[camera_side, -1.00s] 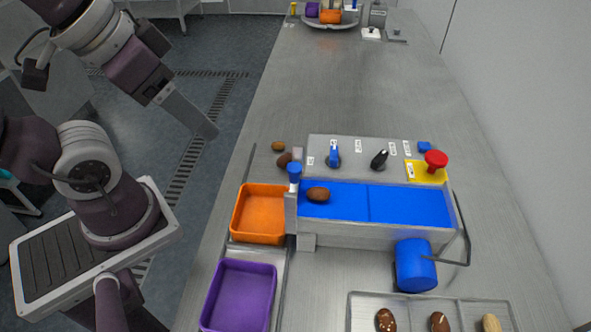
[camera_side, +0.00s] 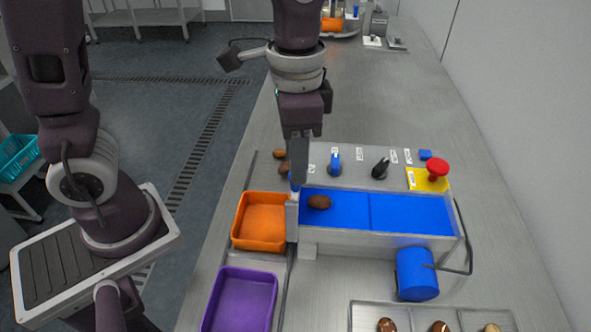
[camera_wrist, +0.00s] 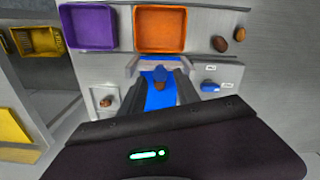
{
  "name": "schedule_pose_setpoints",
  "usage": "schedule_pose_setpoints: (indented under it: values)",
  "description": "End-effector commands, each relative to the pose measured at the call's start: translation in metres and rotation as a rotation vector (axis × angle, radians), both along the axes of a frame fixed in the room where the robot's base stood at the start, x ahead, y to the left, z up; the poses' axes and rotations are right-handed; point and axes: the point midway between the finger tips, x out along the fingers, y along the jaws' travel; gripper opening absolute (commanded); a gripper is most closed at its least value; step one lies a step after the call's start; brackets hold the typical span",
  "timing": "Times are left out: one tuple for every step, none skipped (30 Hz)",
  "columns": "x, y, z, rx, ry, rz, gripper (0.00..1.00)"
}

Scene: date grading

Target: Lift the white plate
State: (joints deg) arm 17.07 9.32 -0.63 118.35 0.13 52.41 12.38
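A pale upright plate (camera_side: 291,222), whitish to light grey, stands at the left end of the blue belt (camera_side: 400,212). It is the closest match to the white plate. The fingers are apart, one on each side, and look open; contact is not clear. A brown date (camera_side: 319,202) lies on the belt just right of the plate.
An orange bin (camera_side: 235,243) stands left of the plate, with a purple bin (camera_side: 208,312) nearer the camera. A panel with knobs and a red button (camera_side: 437,168) lies behind the belt. A blue cylinder (camera_side: 417,275) stands in front. The far table is mostly clear.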

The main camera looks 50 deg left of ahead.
Motion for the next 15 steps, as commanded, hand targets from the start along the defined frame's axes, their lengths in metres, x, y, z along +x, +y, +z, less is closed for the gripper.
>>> schedule_pose_setpoints:
  values:
    - [-0.001, 0.000, -0.010, 0.002, 0.005, 0.000, 0.38]
    - [-0.002, 0.001, -0.015, 0.002, 0.005, 0.001, 0.38]
    - [-0.001, 0.000, -0.021, 0.001, 0.003, 0.001, 0.38]
    - [-0.001, 0.001, -0.025, 0.001, 0.003, 0.001, 0.38]
    - [-0.001, 0.000, -0.028, 0.001, 0.002, 0.001, 0.38]
    - [-0.001, 0.000, -0.032, 0.001, 0.001, 0.001, 0.38]
    - [0.000, 0.000, -0.033, 0.000, 0.000, 0.001, 0.38]
    - [-0.001, 0.000, -0.035, 0.000, 0.000, 0.001, 0.38]
    - [-0.001, 0.000, -0.035, 0.000, 0.000, 0.002, 0.38]
    - [-0.001, 0.000, -0.036, 0.000, 0.000, 0.002, 0.38]
    - [-0.001, 0.000, -0.036, 0.000, -0.001, 0.002, 0.38]
    - [0.000, 0.000, -0.035, 0.000, -0.001, 0.002, 0.38]
    - [0.000, 0.000, -0.035, 0.000, -0.001, 0.002, 0.38]
    - [0.000, 0.000, -0.035, 0.000, -0.001, 0.002, 0.38]
    - [0.000, 0.000, -0.035, 0.000, -0.001, 0.002, 0.34]
